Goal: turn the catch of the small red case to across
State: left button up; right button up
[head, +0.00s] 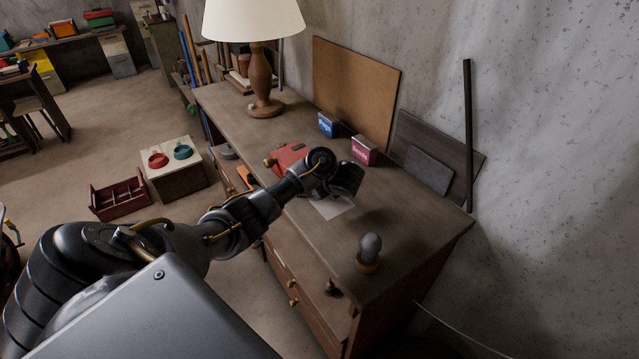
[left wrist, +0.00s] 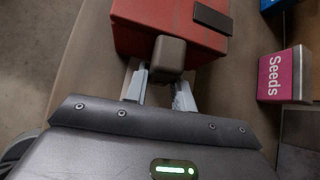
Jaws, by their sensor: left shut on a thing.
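The small red case (head: 288,156) lies on the wooden dresser top, partly hidden behind my left arm in the head view. In the left wrist view the case (left wrist: 170,22) fills the top middle, with a dark flat strip (left wrist: 212,18) on its upper right. A grey-brown block (left wrist: 168,53), which looks like its catch, sits at its near edge. My left gripper (left wrist: 162,85) is shut on this block, a pale finger on either side. In the head view the left gripper (head: 345,178) is over the dresser beside the case. Which way the catch is turned is unclear. My right gripper is not in view.
A pink Seeds box (head: 363,150) and a blue box (head: 327,124) stand behind the case. A lamp (head: 262,75) stands at the far end, a grey-topped knob-like object (head: 370,250) at the near end. A pale sheet (head: 332,207) lies below my gripper.

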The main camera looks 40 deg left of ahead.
pick_arm(q)
jog(key=shift+m+g, duration=0.3)
jog(key=shift+g, duration=0.3)
jog(key=o, duration=0.7)
jog(key=shift+w, duration=0.1)
jog(key=shift+d, duration=0.1)
